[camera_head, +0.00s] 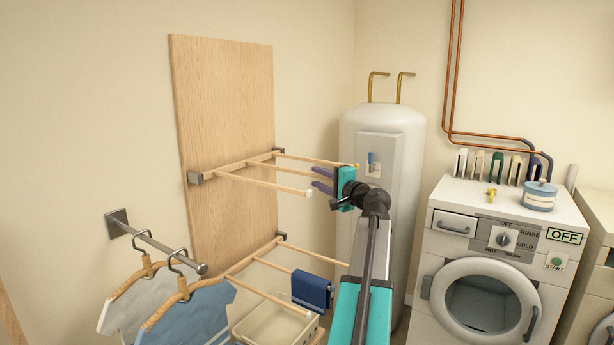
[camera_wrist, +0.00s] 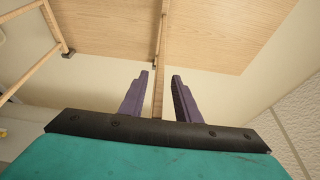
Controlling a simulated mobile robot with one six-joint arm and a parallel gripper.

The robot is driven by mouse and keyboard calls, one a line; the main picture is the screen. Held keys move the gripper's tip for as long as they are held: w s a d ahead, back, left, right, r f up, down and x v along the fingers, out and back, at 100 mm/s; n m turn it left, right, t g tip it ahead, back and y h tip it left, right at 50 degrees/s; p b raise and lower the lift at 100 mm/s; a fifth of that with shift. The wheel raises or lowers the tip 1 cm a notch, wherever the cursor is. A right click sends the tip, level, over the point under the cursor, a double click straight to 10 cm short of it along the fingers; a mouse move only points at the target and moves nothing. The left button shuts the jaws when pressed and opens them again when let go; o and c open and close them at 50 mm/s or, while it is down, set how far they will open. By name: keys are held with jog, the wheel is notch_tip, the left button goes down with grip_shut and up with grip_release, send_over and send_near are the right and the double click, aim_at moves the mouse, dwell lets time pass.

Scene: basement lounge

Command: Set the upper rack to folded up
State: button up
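The upper rack (camera_head: 262,183) is a set of wooden rods standing straight out from a tall wooden board (camera_head: 222,95), held by grey brackets; it is folded down, roughly level. My gripper (camera_head: 322,180) is at the outer end of its middle rod in the head view. In the wrist view my gripper (camera_wrist: 158,97) has its two purple fingers apart, with a wooden rod (camera_wrist: 159,60) running between them and a visible gap on each side. The rod's outermost end is hidden by my gripper body.
Below, a lower rack (camera_head: 268,296) also sticks out, with a blue cloth (camera_head: 312,290) on it. Shirts hang from a wall rail (camera_head: 160,244) at left. A white water heater (camera_head: 386,120) stands behind my gripper; a washing machine (camera_head: 470,215) is at right.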

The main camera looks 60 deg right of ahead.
aim_at(315, 176)
jog(key=shift+p+x, duration=0.45)
jog(key=shift+x, duration=1.8)
grip_shut()
